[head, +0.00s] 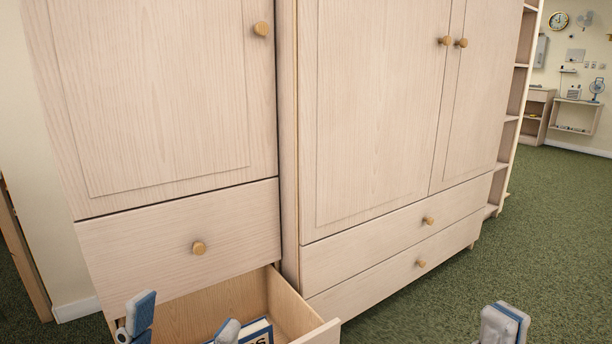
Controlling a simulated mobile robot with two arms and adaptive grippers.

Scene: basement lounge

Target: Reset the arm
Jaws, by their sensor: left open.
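My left gripper (184,314) is at the bottom edge of the head view, its grey and blue fingers spread apart with nothing seen between them. It is in front of or over an open lower drawer (306,306) of the light wood wardrobe (165,95). A blue and white book-like item (259,332) lies in the drawer, partly hidden behind one finger and cut off by the frame. My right gripper (503,322) shows only as a grey and blue tip at the bottom right, over the carpet. The rest of it is out of frame.
A wider wardrobe (375,100) with its doors and two drawers shut stands to the right. The upper drawer (185,240) above the open one is shut. Shelves (515,110) stand beyond. Green carpet (560,230) is clear at right. A desk fan (597,88) is far back.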

